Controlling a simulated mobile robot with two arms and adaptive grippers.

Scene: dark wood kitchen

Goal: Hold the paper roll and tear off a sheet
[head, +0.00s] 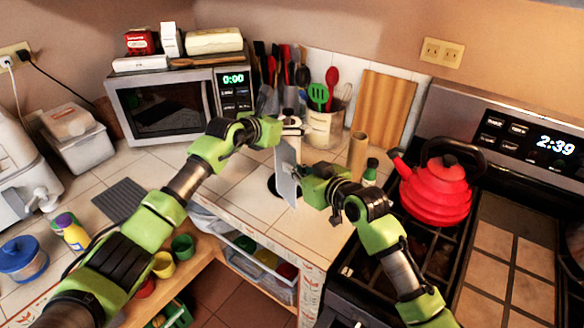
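A pale grey-white upright sheet or panel (285,174) stands on the counter's corner area, seen nearly edge-on; it appears to be the paper. A dark round base (272,187) shows just behind its lower part. The roll itself is not clearly visible. My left gripper (290,128) is above the sheet, by a small white and dark object whose identity I cannot tell. My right gripper (297,191) is at the sheet's right side, close to or touching it. The fingers of both grippers are too small and overlapped to show whether they are open or shut.
A red kettle (437,190) sits on the stove. A utensil crock (325,128) and a microwave (170,105) are behind.

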